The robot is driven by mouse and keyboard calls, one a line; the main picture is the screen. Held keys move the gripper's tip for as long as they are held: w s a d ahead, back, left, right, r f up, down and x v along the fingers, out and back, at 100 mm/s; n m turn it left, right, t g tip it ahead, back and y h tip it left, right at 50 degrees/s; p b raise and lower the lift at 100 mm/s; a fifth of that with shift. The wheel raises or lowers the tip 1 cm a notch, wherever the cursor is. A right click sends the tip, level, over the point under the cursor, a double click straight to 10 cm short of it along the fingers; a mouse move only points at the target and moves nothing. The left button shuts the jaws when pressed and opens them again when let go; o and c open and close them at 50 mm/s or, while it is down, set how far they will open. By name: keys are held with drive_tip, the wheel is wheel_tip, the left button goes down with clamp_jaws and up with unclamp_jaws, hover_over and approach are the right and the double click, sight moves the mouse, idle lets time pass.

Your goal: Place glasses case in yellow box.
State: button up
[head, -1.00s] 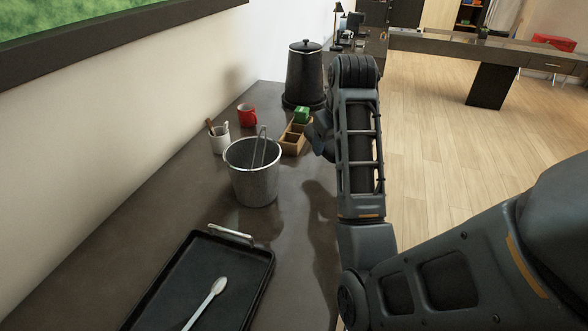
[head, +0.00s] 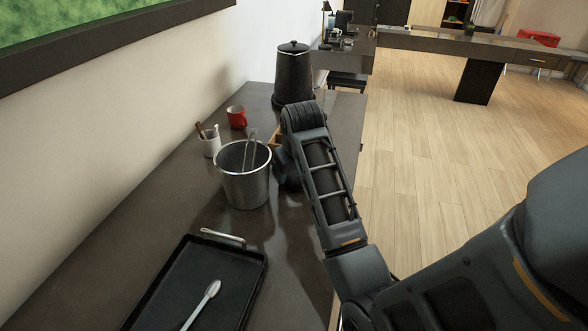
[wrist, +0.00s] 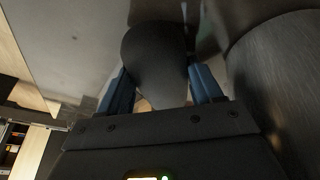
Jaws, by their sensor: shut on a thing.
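In the wrist view, my gripper (wrist: 162,88) is shut on a dark grey, rounded object, which looks like the glasses case (wrist: 155,55). It extends forward beyond the blue fingers. In the head view, my arm hides the case and most of my gripper, beside the metal bucket's right side. I see no clearly yellow box in either view. A tan wooden divided box (head: 274,141) shows only a small part behind my arm, to the right of the bucket.
The metal bucket (head: 240,185) holds tongs. A white cup (head: 211,147) with utensils, a red mug (head: 237,118) and a black urn (head: 293,75) stand behind. The counter's right edge drops to open floor.

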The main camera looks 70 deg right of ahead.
drive_tip(key=shift+f, duration=0.1)
drive_tip(key=o, duration=1.1)
drive_tip(key=v, duration=1)
drive_tip(key=shift+v, duration=1.1)
